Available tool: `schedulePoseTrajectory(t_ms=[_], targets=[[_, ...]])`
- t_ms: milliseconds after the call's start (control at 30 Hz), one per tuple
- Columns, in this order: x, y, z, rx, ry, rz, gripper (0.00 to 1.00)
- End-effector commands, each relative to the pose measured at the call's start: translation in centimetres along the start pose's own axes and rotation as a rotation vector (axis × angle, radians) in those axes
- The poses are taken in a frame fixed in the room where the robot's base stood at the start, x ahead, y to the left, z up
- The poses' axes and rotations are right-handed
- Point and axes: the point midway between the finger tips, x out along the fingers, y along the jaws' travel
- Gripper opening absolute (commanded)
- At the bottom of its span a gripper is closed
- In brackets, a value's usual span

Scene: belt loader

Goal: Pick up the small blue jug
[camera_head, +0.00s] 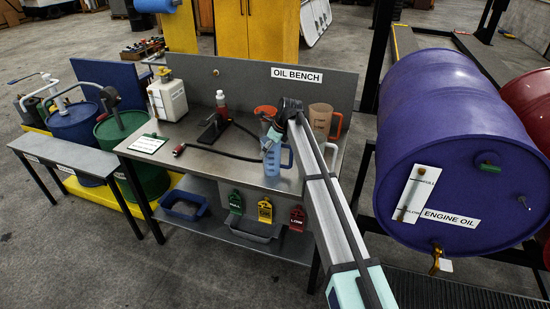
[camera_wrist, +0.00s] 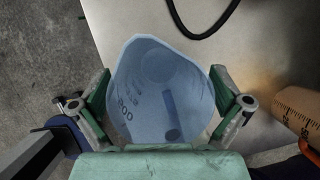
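The small blue jug (camera_head: 275,157) stands upright on the front right part of the oil bench in the head view. In the wrist view I look down into the open mouth of the jug (camera_wrist: 160,95), with scale marks and numbers on its wall. My gripper (camera_head: 270,142) is at the jug's upper part. In the wrist view the fingers of my gripper (camera_wrist: 162,88) are spread wide, one on each side of the jug. They are very close to its wall; contact is not clear.
A larger tan jug with an orange handle (camera_head: 321,119) stands behind right, also in the wrist view (camera_wrist: 298,110). An orange-red jug (camera_head: 264,112) is behind left. A black hose (camera_head: 240,152) lies to the left. The bench's back panel (camera_head: 230,73) rises behind.

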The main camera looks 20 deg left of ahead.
Motion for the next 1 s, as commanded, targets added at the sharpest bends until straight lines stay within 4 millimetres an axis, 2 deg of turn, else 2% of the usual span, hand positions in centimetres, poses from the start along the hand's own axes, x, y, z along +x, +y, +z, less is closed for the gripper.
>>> schedulePoseTrajectory(t_ms=[33, 133, 167, 667, 867, 1000], targets=[[0.0, 0.0, 0.0, 0.0, 0.0, 0.0, 0.82], [0.0, 0.0, 0.0, 0.0, 0.0, 0.0, 0.47], [0.0, 0.0, 0.0, 0.0, 0.0, 0.0, 0.42], [-0.4, 0.0, 0.2, -0.001, 0.001, 0.0, 0.42], [-2.1, -0.1, 0.9, -0.001, -0.001, -0.001, 0.42], [-4.5, -0.2, 1.9, -0.001, -0.002, -0.002, 0.42]])
